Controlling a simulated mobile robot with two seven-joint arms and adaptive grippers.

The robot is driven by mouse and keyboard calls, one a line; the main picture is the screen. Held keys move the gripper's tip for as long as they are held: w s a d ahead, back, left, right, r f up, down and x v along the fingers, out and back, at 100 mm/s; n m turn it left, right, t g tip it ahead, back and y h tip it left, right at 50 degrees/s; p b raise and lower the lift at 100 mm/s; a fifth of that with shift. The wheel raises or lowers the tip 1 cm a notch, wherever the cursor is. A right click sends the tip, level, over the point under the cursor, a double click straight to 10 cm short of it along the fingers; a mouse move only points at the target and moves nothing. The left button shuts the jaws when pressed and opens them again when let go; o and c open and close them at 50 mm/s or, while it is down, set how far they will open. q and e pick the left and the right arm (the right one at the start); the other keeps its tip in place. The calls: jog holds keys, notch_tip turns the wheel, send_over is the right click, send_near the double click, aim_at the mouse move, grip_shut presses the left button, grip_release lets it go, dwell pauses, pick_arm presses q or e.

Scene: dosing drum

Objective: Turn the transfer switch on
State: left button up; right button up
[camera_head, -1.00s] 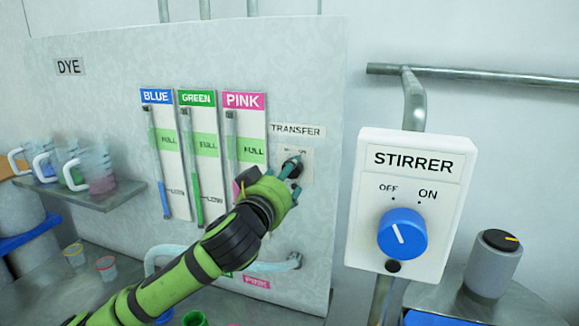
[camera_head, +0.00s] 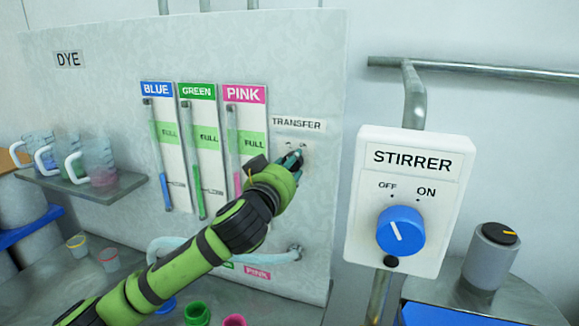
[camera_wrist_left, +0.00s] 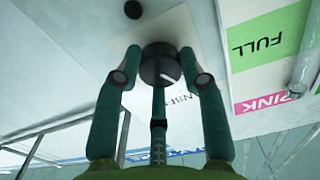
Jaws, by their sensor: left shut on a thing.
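The transfer switch is a small dark round knob (camera_wrist_left: 160,64) on a pale plate under the TRANSFER label (camera_head: 298,124) on the panel. In the head view my left gripper (camera_head: 292,160) reaches it and mostly covers it. In the left wrist view my left gripper's fingers (camera_wrist_left: 160,72) are on either side of the knob, shut on it. A light pointer mark on the knob is visible in the wrist view. My right gripper is not in view.
The stirrer box (camera_head: 408,200) with a blue knob (camera_head: 401,231) stands to the right of the panel. Dye gauges (camera_head: 205,150) are left of the switch. Beakers (camera_head: 98,162) stand on a shelf at left. Open cups (camera_head: 197,313) are below my arm.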

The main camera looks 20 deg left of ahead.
pick_arm(q)
jog(key=shift+f+m, duration=0.3)
jog(key=shift+m, duration=0.2)
jog(key=m+p, duration=0.4)
jog(key=m, duration=0.6)
jog(key=shift+m+p, duration=0.3)
jog(key=shift+p, duration=0.05)
jog(key=shift+f, duration=0.1)
jog(key=o, duration=1.1)
jog(key=shift+c, duration=0.2)
jog(key=shift+o, duration=0.4)
jog(key=shift+a, duration=0.2)
